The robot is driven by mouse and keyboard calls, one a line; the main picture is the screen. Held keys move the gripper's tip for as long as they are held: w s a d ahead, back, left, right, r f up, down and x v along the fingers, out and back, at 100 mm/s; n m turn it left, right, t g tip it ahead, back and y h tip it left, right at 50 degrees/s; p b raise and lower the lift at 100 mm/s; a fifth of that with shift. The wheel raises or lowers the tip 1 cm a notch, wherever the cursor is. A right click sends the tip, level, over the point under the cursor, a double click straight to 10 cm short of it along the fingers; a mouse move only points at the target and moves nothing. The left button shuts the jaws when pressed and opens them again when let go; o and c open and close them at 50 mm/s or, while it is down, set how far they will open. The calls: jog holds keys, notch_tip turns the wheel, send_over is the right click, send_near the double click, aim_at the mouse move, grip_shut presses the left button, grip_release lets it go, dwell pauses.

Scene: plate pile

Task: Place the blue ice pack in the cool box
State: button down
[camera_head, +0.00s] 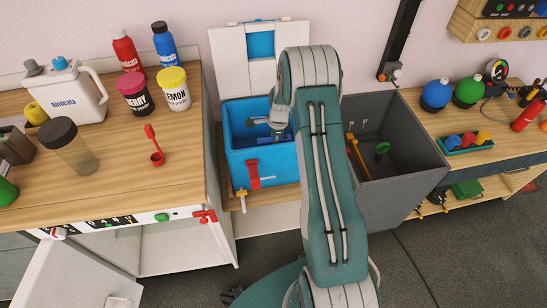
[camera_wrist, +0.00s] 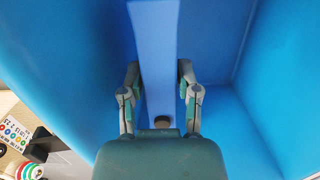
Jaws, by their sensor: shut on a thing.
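The blue cool box (camera_head: 236,157) stands open on a low shelf, its white lid (camera_head: 231,62) raised behind it and a red latch on its front. My gripper (camera_head: 268,124) is inside the box opening. In the wrist view, my gripper (camera_wrist: 158,72) is shut on the blue ice pack (camera_wrist: 154,45), a flat slab with a dark round cap (camera_wrist: 162,122) near my palm. The blue walls of the box (camera_wrist: 60,60) surround it. I cannot tell whether the pack touches the floor of the box. In the head view the pack is hard to make out.
A dark grey bin (camera_head: 415,165) holding a few tools stands right of the box, partly behind my arm. The left wooden counter (camera_head: 105,185) holds jars, bottles and a red scoop (camera_head: 157,157). The right bench holds round flasks and a teal tray (camera_head: 468,146).

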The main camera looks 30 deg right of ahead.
notch_tip(320, 180, down, 10)
jog(key=shift+f, duration=0.1)
dwell(0.4)
jog(key=shift+c, duration=1.6)
grip_release()
jog(key=r, duration=0.4)
jog(key=d+r, duration=0.1)
jog(key=r, duration=0.7)
jog(key=shift+s+d, duration=0.2)
jog(key=shift+s, duration=0.05)
